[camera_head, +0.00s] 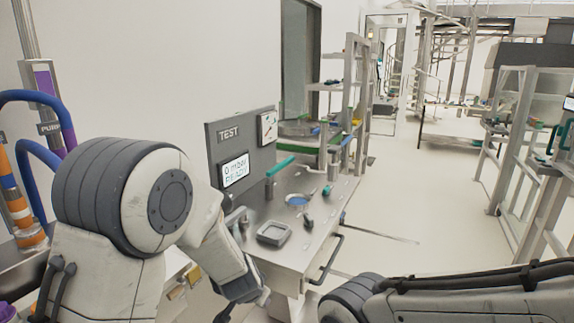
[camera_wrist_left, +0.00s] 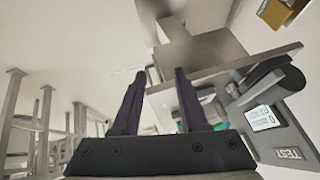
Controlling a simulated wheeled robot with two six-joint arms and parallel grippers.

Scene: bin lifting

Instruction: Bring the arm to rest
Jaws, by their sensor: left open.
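My left arm (camera_head: 120,215) comes in from the left in the head view and bends down in front of the metal test bench (camera_head: 262,262). Its end hangs low beside the bench's near left edge, and the fingers are hard to make out there. In the left wrist view my left gripper (camera_wrist_left: 157,85) has its two dark fingers spread apart with nothing between them. The bench lies beyond the fingers in that view, tilted. My right arm (camera_head: 460,295) shows at the bottom right of the head view; its gripper is out of view.
A grey panel (camera_head: 212,150) marked TEST with a lit screen (camera_head: 235,171) stands at the bench's back. A grey square tray (camera_head: 273,234) and small parts lie on the bench. A rail handle (camera_head: 328,262) juts from its front. Open floor (camera_head: 430,220) lies to the right.

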